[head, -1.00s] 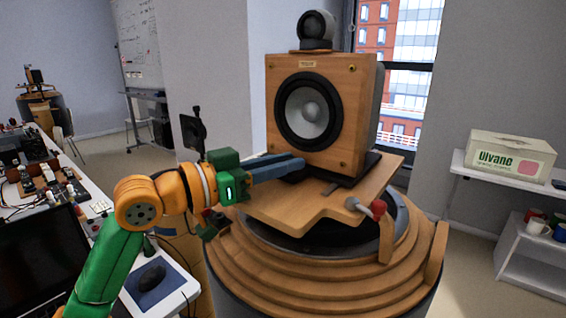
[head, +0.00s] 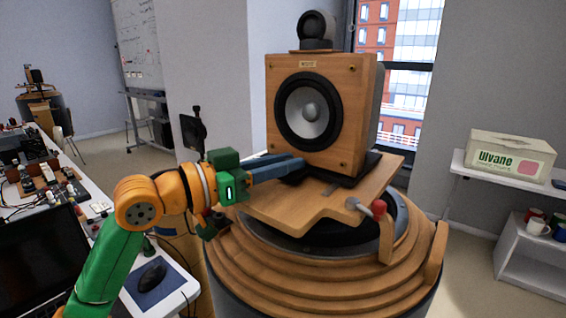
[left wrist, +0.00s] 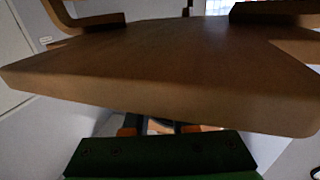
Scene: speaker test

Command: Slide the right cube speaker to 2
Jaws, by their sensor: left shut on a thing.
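The cube speaker (head: 345,100), a wooden box with a dark-ringed grey cone, stands upright on a black base (head: 362,172). The base rests on a wooden board (head: 300,207) with a slot or mark near its front. A small dark round unit (head: 317,29) sits on top of the speaker. My left gripper (head: 298,164), with blue fingers, reaches in from the left at the speaker's lower left and is shut at the dark base there. The exact contact is hidden. In the left wrist view a wooden board (left wrist: 170,70) fills most of the picture. My right gripper is not in view.
A red-tipped lever (head: 378,208) sticks out at the board's front right. Stepped wooden rings (head: 315,275) lie below the board. A cluttered desk (head: 180,298) with a laptop and mouse is at left. A box (head: 510,158) stands on a white shelf at right.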

